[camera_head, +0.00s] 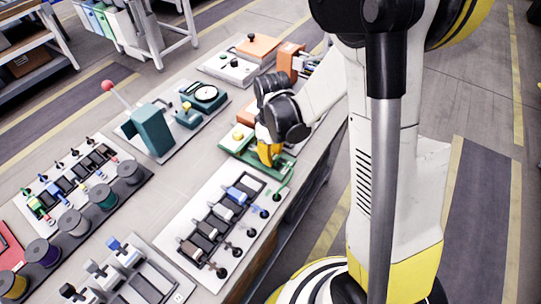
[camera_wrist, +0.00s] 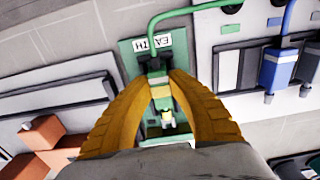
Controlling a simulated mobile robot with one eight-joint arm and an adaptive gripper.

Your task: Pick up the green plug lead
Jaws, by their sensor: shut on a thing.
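The green plug lead (camera_wrist: 154,64) shows in the wrist view between the tips of my gripper (camera_wrist: 158,80). Its green cable runs up and to the right from the plug. My yellow fingers are shut on the plug, over a green plate (camera_wrist: 128,62) marked EARTH. I cannot tell whether the plug is clear of the plate. In the head view my gripper (camera_head: 268,154) is low over the green plate (camera_head: 285,163) near the table's right edge. The plug itself is hidden there by the fingers.
A pale panel (camera_head: 183,222) with several plugs, one of them blue, lies just in front of the green plate. A teal lever box (camera_head: 152,130) with a red knob stands to the left. An orange block (camera_head: 259,47) lies behind.

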